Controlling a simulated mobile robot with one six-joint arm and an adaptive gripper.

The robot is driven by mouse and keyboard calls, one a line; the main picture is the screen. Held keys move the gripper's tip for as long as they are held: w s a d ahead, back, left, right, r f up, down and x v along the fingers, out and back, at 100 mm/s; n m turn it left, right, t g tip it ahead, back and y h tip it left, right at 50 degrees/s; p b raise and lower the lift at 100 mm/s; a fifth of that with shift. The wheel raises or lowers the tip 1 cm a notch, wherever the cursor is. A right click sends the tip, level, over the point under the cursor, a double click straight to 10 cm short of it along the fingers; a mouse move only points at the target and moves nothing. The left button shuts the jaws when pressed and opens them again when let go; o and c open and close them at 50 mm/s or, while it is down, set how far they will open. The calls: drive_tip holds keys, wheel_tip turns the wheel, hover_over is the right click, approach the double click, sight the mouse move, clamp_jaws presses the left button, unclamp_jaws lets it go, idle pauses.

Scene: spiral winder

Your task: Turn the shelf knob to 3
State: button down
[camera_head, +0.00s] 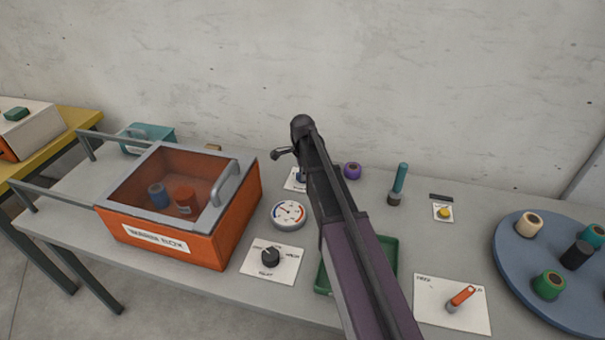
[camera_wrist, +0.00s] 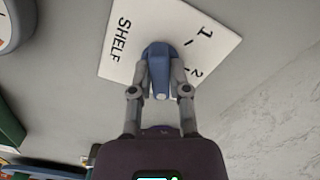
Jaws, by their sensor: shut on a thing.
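The shelf knob (camera_wrist: 159,62) is blue and stands on a white plate (camera_wrist: 118,66) marked SHELF in the wrist view. The numbers 1 and 2 show on the plate's right side; no 3 is visible. The knob's narrow end, with a pale mark, faces the bottom of the wrist picture, toward my gripper. My gripper (camera_wrist: 160,82) has one finger on each side of the knob and is shut on it. In the head view the plate (camera_head: 291,184) shows only partly, behind my arm.
An orange box (camera_head: 166,246) with a clear lid stands left. A green tray (camera_head: 389,251) lies partly under my arm. A purple spool (camera_head: 352,171) stands right of the arm.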

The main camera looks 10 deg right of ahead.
drive_tip(key=c, duration=0.6)
unclamp_jaws()
drive_tip(key=shift+n, duration=0.5)
